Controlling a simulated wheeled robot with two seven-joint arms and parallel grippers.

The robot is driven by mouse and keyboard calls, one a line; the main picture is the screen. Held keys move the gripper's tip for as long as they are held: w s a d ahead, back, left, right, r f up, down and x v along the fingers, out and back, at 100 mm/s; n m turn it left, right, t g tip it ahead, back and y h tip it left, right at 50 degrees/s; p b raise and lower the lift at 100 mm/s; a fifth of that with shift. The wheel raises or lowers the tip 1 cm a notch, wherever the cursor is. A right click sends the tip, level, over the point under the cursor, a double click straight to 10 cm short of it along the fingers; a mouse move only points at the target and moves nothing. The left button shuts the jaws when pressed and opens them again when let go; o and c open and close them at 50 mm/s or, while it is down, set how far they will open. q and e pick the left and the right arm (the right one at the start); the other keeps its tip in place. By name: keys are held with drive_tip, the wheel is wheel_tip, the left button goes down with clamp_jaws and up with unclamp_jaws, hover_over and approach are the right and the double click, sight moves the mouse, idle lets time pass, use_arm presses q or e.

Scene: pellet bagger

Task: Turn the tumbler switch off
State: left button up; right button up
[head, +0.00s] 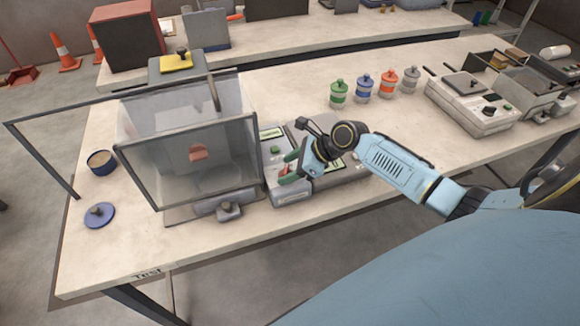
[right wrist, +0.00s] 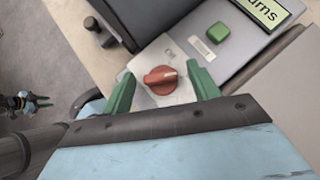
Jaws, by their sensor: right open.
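The tumbler switch is a red rotary knob (right wrist: 160,79) on a pale plate of the grey control box (right wrist: 215,65). Its raised bar lies roughly sideways in the right wrist view, and a small label, too small to read surely, is above it. My right gripper (right wrist: 160,92) is open, with one green finger on each side of the knob; I see gaps on both sides. In the head view my right gripper (head: 291,168) is over the control box (head: 290,196) and hides the knob. What looks like my left gripper (right wrist: 27,103) is small at the wrist view's left edge.
A green button (right wrist: 217,32) and a green display (right wrist: 266,11) are on the control box. The clear-walled box (head: 190,160) stands just left of it. Several coloured canisters (head: 365,88) stand behind my right arm. The table front (head: 225,238) is clear.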

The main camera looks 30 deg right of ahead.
drive_tip(key=c, duration=1)
drive_tip(key=shift+n, duration=0.3)
drive_tip(key=shift+w+d+r+n+g+y+p, duration=0.1)
drive_tip(key=shift+w+n+g+y+p, duration=0.05)
drive_tip(key=shift+n+g+y+p, duration=0.55)
drive_tip(key=shift+w+n+g, duration=0.1)
drive_tip(key=shift+n+g, duration=0.5)
drive_tip(key=shift+n, duration=0.4)
drive_tip(key=n+g+y+b, duration=0.1)
drive_tip(key=n+g, duration=0.1)
drive_tip(key=n, duration=0.1)
drive_tip(key=shift+w+n+g, duration=0.15)
drive_tip(key=shift+n+g, duration=0.15)
drive_tip(key=shift+w+n+g+b, duration=0.1)
drive_tip(key=shift+n+g+b, duration=1.5)
drive_tip(key=shift+n, duration=0.6)
drive_tip(key=shift+g, duration=0.3)
